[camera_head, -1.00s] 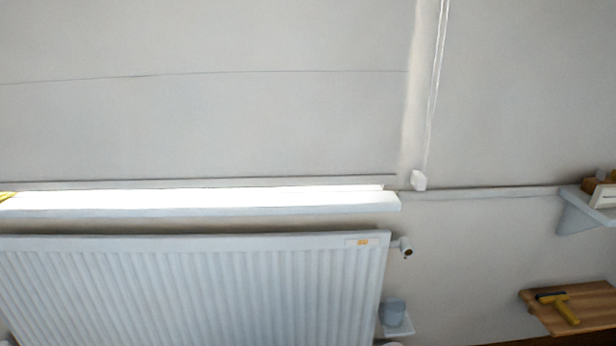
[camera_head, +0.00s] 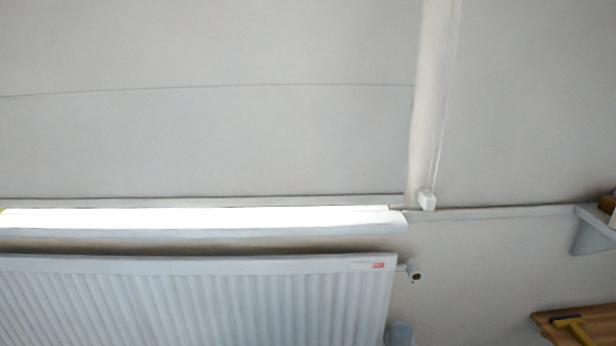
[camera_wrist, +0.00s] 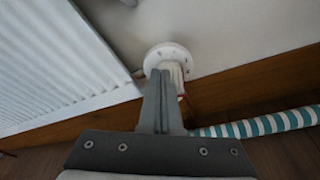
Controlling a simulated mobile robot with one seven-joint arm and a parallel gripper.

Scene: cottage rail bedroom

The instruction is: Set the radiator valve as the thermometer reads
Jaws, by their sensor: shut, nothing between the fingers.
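A white ribbed radiator (camera_head: 180,300) fills the lower left of the head view and also shows at the left of the wrist view (camera_wrist: 60,60). A small white label strip (camera_head: 362,266) with a red patch is on its top right corner; any marks on it are too small to read. In the wrist view a round white valve dial (camera_wrist: 168,57) with small marks around its rim is low on the wall beside the radiator. My gripper (camera_wrist: 163,74) is shut and empty, its fingertips in front of the dial and partly hiding it. I cannot tell whether they touch. No separate thermometer can be made out.
A small fitting (camera_head: 414,273) sticks out at the radiator's top right. A white sill (camera_head: 200,219) runs above the radiator. A wooden shelf (camera_head: 580,325) with a yellow-handled tool is at lower right. A striped roll (camera_wrist: 260,124) lies right of the gripper near the skirting board (camera_wrist: 250,85).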

